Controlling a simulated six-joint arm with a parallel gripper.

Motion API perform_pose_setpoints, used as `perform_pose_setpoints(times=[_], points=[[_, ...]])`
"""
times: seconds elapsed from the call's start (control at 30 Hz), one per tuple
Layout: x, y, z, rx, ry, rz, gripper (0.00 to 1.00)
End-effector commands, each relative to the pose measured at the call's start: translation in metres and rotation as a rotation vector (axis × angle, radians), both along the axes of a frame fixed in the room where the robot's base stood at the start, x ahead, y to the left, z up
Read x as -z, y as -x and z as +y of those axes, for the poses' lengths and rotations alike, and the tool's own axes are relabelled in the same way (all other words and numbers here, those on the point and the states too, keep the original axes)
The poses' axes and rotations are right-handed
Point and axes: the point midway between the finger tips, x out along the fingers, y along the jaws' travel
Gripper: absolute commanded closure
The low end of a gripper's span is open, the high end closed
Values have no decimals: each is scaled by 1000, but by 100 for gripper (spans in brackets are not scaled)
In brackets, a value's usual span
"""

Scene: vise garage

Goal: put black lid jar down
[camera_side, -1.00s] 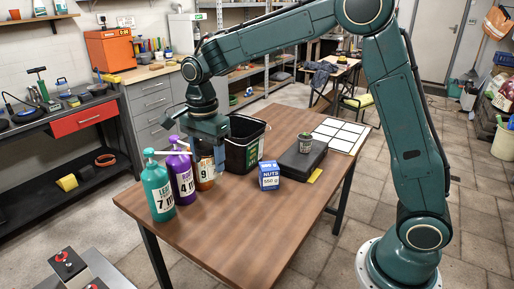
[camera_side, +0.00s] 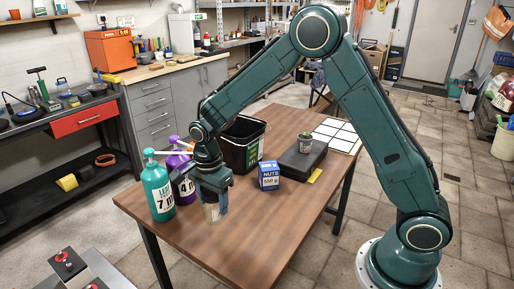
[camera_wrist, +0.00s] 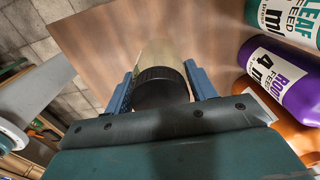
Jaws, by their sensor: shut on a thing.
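The black lid jar (camera_wrist: 160,86) is between my gripper's blue fingers in the wrist view. Its ribbed black lid faces the camera, and its clear, pale body (camera_wrist: 162,54) extends beyond. In the side view the jar (camera_side: 212,213) shows below my gripper (camera_side: 213,203), upright at the brown table (camera_side: 262,222), near the front left. I cannot tell for sure whether its base touches the wood. My gripper is shut on the jar, and the fingers and wrist hide its upper part.
A teal bottle (camera_side: 158,190) and a purple bottle (camera_side: 183,184) stand left of the jar. An orange bottle (camera_wrist: 300,137) is close by in the wrist view. A black bin (camera_side: 243,143) and a blue nuts box (camera_side: 269,176) stand behind. The front right tabletop is clear.

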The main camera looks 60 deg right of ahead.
Motion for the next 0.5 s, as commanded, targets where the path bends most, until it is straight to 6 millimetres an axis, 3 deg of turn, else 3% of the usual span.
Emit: perform_pose_setpoints(times=[0.2, 0.5], points=[[22, 0, 0, 0, 0, 0, 71], [28, 0, 0, 0, 0, 0, 71]])
